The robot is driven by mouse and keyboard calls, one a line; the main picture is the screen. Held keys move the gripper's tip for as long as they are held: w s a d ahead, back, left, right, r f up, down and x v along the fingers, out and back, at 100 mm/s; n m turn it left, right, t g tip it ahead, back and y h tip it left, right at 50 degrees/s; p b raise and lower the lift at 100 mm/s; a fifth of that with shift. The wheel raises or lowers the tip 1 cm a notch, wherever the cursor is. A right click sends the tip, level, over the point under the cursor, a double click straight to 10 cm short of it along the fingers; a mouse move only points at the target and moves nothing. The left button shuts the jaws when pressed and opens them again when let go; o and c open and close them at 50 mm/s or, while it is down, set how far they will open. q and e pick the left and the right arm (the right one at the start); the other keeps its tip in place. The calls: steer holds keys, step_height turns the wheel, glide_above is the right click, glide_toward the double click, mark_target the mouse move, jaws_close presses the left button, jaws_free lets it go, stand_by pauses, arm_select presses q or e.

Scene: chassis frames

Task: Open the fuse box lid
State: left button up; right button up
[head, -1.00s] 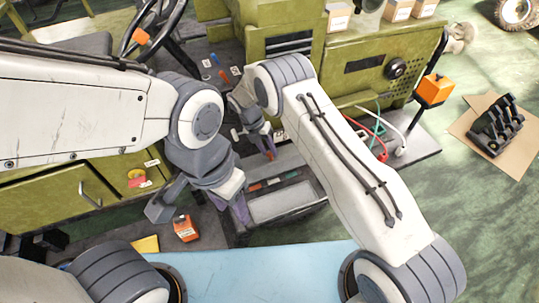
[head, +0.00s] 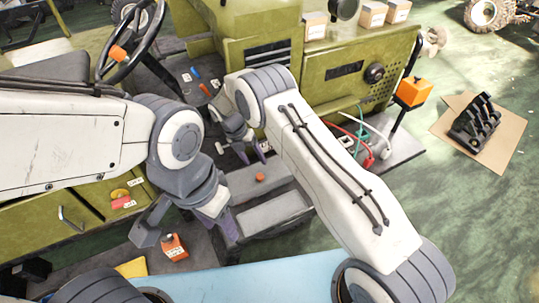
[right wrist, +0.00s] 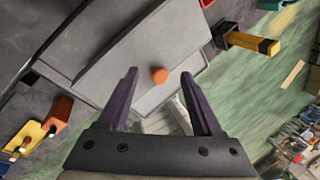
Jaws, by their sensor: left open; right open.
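The fuse box is a low grey box (head: 276,213) on the floor panel in the head view. Its flat grey lid (head: 240,186) carries a small round orange knob (head: 260,177) and appears down. In the right wrist view the knob (right wrist: 159,75) lies on the lid (right wrist: 120,55), between my open fingertips in the picture; contact is not visible. My right gripper (head: 254,155) is open and empty, just behind the knob in the head view. My left gripper (head: 229,222) appears open, beside the box's left end, partly hidden by its own wrist.
A small orange box (head: 174,248) lies left of my left gripper. Green machine panels (head: 355,75) rise behind, with red and green cables (head: 362,140) at right. A steering wheel (head: 130,45) stands at back left. A black rack (head: 480,122) sits on cardboard at far right.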

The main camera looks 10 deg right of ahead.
steer(key=s+d+r+b, duration=0.5)
steer(key=s+d+r, duration=0.1)
steer(key=d+r, duration=0.3)
steer(key=shift+s+d+r, duration=0.25)
steer(key=shift+d+r, duration=0.15)
steer(key=shift+r, duration=0.15)
steer(key=shift+b, duration=0.3)
